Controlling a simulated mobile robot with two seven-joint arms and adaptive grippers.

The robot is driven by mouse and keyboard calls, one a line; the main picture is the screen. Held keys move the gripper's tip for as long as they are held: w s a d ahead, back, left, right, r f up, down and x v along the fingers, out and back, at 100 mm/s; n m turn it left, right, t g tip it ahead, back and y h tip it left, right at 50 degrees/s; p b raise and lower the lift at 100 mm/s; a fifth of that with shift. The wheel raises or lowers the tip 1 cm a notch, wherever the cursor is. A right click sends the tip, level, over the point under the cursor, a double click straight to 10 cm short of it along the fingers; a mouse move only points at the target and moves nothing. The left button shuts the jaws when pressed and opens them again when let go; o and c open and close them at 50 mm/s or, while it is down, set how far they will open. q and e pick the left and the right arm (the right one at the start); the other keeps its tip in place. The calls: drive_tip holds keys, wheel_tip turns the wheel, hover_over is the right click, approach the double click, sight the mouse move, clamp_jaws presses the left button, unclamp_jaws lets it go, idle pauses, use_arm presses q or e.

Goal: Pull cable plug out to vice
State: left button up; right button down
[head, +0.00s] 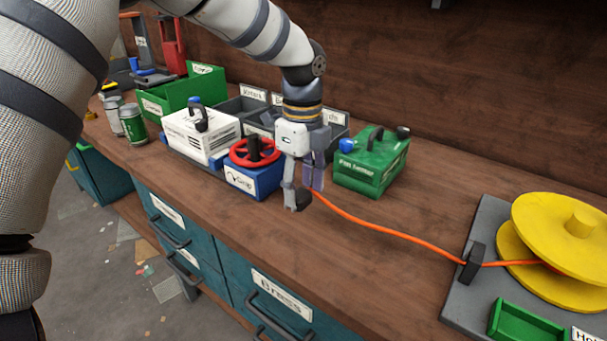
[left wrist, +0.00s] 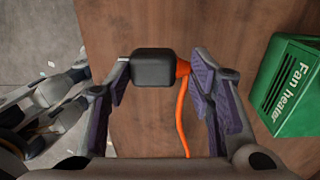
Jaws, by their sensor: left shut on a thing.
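My left gripper (head: 301,193) hangs over the workbench, shut on the black cable plug (head: 303,200). In the left wrist view the plug (left wrist: 153,68) sits between the fingertips, with the orange cable (left wrist: 181,110) leaving its right end. In the head view the orange cable (head: 400,234) runs right through a dark guide to the yellow reel (head: 565,225). A blue block with a red handwheel (head: 254,180), which looks like the vice, stands just left of the gripper. Its jaws are hard to make out.
A green fan heater box (head: 370,163) stands close right of the gripper. A white box (head: 200,135), grey bins (head: 240,105) and a green crate (head: 180,92) stand behind and left. The bench (head: 400,290) is bare in front, ending at the drawers' edge.

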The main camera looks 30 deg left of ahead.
use_arm(q)
drive_tip(key=shift+f, duration=2.5)
drive_tip(key=o, duration=1.4)
drive_tip(key=shift+c, duration=0.2)
